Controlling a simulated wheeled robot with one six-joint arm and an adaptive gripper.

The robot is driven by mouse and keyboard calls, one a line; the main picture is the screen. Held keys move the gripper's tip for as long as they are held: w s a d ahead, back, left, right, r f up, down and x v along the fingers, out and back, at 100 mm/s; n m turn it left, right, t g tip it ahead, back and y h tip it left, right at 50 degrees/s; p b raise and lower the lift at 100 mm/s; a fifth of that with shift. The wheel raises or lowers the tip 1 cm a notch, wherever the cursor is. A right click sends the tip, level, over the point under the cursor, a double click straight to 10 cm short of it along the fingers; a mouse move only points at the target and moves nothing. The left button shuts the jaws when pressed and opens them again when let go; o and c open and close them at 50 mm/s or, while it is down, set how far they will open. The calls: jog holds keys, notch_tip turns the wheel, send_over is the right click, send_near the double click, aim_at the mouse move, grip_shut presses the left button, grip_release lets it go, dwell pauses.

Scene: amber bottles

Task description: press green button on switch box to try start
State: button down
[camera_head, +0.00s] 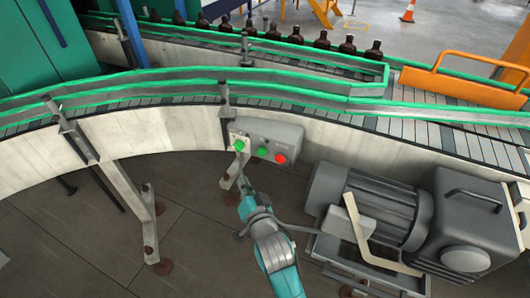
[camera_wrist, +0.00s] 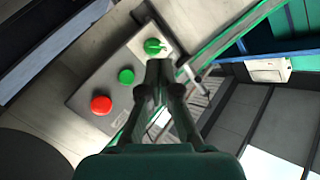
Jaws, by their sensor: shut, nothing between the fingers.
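The grey switch box (camera_head: 272,133) is mounted on the side wall of the curved conveyor. Its face carries a green control (camera_head: 240,145) at the left end, a green button (camera_head: 262,152) in the middle and a red button (camera_head: 281,158) at the right. In the wrist view the same row runs diagonally: the end green control (camera_wrist: 153,46), the middle green button (camera_wrist: 126,76) and the red button (camera_wrist: 101,105). My gripper (camera_wrist: 158,70) is shut and empty, its tips appearing just below the end green control. I cannot tell whether they touch the box.
A grey motor (camera_head: 365,205) stands to the right of my arm, close by. A conveyor support leg (camera_head: 140,205) stands to the left. Several amber bottles (camera_head: 321,40) line the far conveyor, behind green rails. An orange guard (camera_head: 465,82) spans the belt at the right.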

dwell(0.3)
jog(key=w+d, duration=0.3)
jog(key=w, duration=0.5)
jog(key=shift+w, duration=0.15)
jog(key=shift+w, duration=0.1)
dwell(1.5)
jog(key=shift+w+d, duration=0.15)
jog(key=shift+w, duration=0.1)
jog(key=shift+w+d, duration=0.15)
jog(key=shift+w, duration=0.3)
dwell(0.8)
dwell(0.3)
jog(key=shift+s+a, duration=0.3)
jog(key=shift+s, duration=0.55)
jog(key=shift+s+a, duration=0.3)
jog(key=shift+s, duration=0.5)
jog(key=shift+s+a, duration=0.25)
jog(key=shift+s, duration=0.5)
jog(key=shift+s+a, duration=0.3)
jog(key=shift+s, duration=0.5)
